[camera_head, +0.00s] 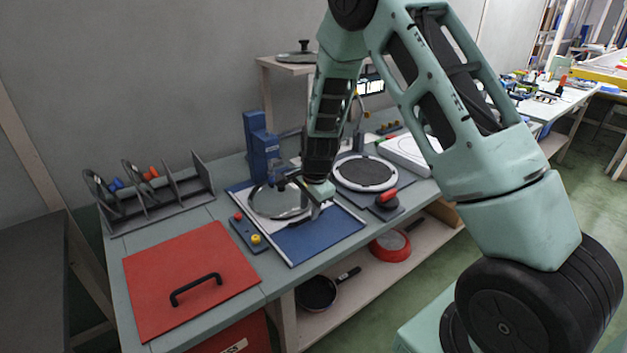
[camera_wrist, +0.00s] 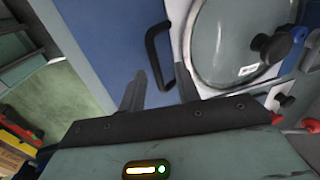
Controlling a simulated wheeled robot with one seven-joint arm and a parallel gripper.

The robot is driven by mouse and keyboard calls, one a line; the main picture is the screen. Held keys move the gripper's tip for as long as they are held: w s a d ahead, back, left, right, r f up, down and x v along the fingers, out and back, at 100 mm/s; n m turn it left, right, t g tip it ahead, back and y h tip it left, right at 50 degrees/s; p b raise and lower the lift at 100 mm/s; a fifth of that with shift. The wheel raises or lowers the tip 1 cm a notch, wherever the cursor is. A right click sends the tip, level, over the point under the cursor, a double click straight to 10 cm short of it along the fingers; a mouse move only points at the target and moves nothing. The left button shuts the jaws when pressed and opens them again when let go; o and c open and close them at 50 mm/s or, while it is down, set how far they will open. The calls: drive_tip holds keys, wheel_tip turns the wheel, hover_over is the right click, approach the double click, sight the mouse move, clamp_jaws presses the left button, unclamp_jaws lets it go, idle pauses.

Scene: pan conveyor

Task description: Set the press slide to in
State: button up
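The press slide is a flat plate with a blue front part (camera_head: 322,236) on the bench, in front of the blue press (camera_head: 262,150). A glass lid (camera_head: 268,205) with a dark knob lies on its rear part; the lid also shows in the wrist view (camera_wrist: 240,40). A black bar handle (camera_wrist: 152,45) stands on the slide beside the lid. My gripper (camera_wrist: 160,75) is open, its two fingers apart, with the handle's lower end between them in the wrist view. I cannot tell whether they touch it. In the head view my gripper (camera_head: 318,212) is low over the slide.
A button box (camera_head: 248,235) with red and yellow buttons sits left of the slide. A red cover (camera_head: 190,278) with a black handle lies at front left. A rack (camera_head: 155,195) holds lids behind it. A round pad (camera_head: 366,174) and red switch (camera_head: 387,197) are to the right.

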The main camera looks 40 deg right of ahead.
drive_tip(key=s+r, duration=0.3)
drive_tip(key=r, duration=1.2)
drive_tip(key=shift+r, duration=0.3)
